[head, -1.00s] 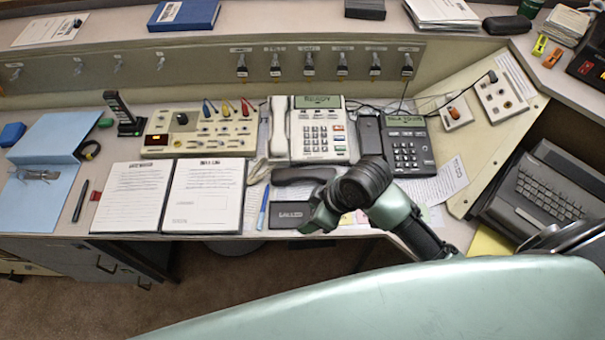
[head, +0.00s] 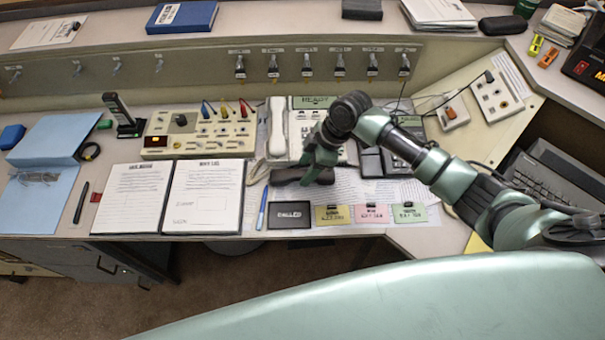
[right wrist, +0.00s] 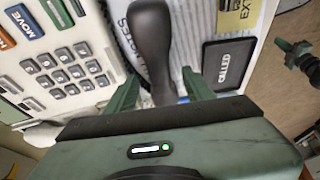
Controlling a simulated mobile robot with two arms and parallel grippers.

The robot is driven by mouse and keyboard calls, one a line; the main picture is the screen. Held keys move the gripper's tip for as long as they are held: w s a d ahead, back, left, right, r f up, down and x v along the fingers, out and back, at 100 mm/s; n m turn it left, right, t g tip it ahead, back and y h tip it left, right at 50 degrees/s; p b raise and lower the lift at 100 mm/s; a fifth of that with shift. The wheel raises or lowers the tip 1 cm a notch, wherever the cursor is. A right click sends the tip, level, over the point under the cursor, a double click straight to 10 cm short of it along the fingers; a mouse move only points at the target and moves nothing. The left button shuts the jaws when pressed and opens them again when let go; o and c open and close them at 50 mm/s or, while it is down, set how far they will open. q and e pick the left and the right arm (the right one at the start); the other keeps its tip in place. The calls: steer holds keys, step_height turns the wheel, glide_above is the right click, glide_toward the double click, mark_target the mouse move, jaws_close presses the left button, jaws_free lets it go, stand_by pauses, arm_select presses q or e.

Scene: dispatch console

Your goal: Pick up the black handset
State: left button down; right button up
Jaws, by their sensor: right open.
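The black handset (head: 285,177) lies on the papers on the desk, in front of the white desk phone. My right gripper (head: 311,172) is over its right part and hides some of it. In the right wrist view the handset (right wrist: 151,40) runs from the top down between the two green fingers of my right gripper (right wrist: 158,88). The fingers are apart, one on each side of it, with gaps showing. A small green and black part at the right edge of that view looks like my left gripper (right wrist: 296,55); its jaws are too small to read.
The white phone (head: 305,118) stands behind the handset, and a dark phone (head: 371,162) is partly behind my right arm. A black card (head: 290,215) and coloured cards (head: 371,213) lie along the front edge. Open binder pages (head: 205,195) lie to the left.

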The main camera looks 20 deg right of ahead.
steer(key=shift+x, duration=1.4)
jaws_close()
steer(key=shift+r, duration=0.15)
